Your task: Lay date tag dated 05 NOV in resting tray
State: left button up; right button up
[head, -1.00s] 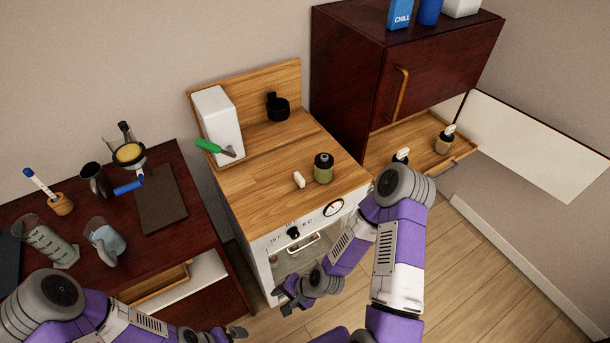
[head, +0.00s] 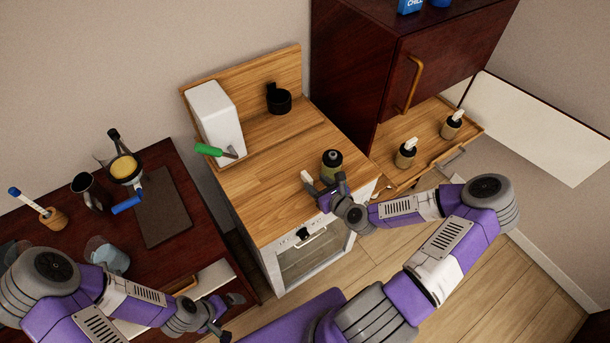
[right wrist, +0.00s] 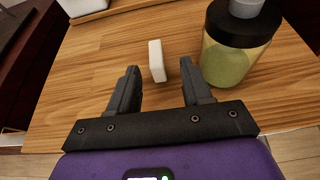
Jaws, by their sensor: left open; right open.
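A small white tag (head: 306,176) lies on the wooden counter beside a dark-capped green jar (head: 332,161). In the right wrist view the tag (right wrist: 156,62) stands out just ahead of and between the fingertips; no date can be read on it. My right gripper (head: 324,188) is open at the counter's front, close to the tag and not closed on it. Its spread fingers also show in the right wrist view (right wrist: 160,76). A shallow wooden tray (head: 426,140), possibly the resting tray, juts out under the dark cabinet. My left gripper (head: 229,317) is open and empty, low at the left.
The jar (right wrist: 235,50) is close to the right finger. A white block (head: 215,115) with a green-handled tool and a black cup (head: 279,99) stand farther back.

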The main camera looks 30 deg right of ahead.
aim_at(311, 182)
jog(key=x, duration=0.5)
jog(key=shift+w+a+f, duration=0.25)
jog(key=shift+f, duration=0.05)
grip_shut()
